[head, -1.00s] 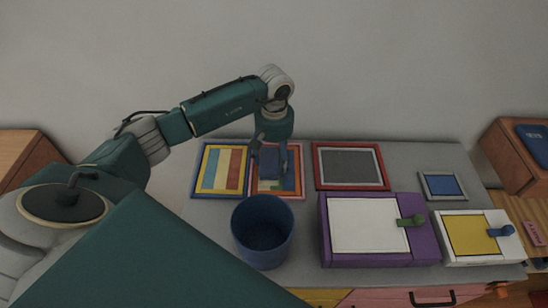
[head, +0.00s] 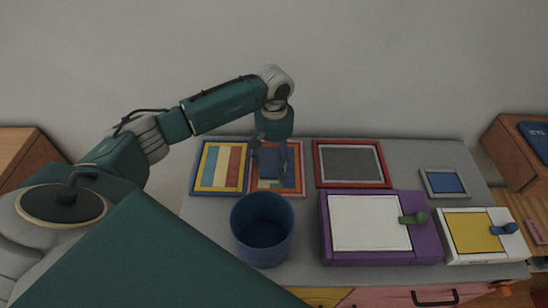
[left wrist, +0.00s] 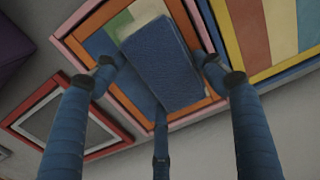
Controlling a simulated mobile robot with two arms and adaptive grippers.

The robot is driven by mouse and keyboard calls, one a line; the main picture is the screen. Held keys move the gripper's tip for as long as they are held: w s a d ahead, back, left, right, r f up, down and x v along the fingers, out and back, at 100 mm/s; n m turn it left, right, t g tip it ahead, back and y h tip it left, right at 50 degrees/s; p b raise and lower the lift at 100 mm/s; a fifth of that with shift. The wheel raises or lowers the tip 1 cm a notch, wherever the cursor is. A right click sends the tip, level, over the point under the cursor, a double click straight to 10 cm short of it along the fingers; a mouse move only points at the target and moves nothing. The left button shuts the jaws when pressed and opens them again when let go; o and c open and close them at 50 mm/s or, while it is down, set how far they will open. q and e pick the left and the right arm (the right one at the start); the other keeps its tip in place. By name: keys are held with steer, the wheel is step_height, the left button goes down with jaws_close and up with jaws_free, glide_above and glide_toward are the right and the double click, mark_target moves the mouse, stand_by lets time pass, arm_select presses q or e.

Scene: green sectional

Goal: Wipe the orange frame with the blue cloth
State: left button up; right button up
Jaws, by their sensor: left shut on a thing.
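The orange frame (head: 293,190) lies flat on the grey top, with an orange inner border and a pinkish outer edge around a multicoloured picture. It also shows in the left wrist view (left wrist: 113,97). The blue cloth (head: 269,163) is a folded, block-like pad over the middle of this frame and hides part of the picture. In the left wrist view the cloth (left wrist: 160,62) sits between the fingers. My left gripper (head: 272,150) points down and is shut on the cloth. Whether the cloth touches the picture is hard to tell. My right gripper is not in view.
A blue-and-yellow-edged striped frame (head: 208,168) lies left of the orange frame, and a red frame (head: 319,166) right. A blue bin (head: 240,224) stands in front. A purple box (head: 328,235), a white box (head: 509,247) and a small grey frame (head: 430,188) are further right.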

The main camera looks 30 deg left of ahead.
arm_select(q)
steer(key=shift+w+a+f+b, duration=0.15)
steer(key=shift+w+a+b, duration=0.25)
steer(key=shift+w+b, duration=0.35)
steer(key=shift+w+a, duration=0.15)
steer(key=shift+s+d+r, duration=0.2)
steer(key=shift+s+d, duration=0.05)
steer(key=shift+s, duration=0.2)
steer(key=shift+s+d+p, duration=0.35)
steer(key=shift+s, duration=0.25)
steer(key=shift+s+d+f, duration=0.1)
steer(key=shift+s+d, duration=0.35)
steer(key=shift+s, duration=0.3)
steer(key=shift+s+d, duration=0.1)
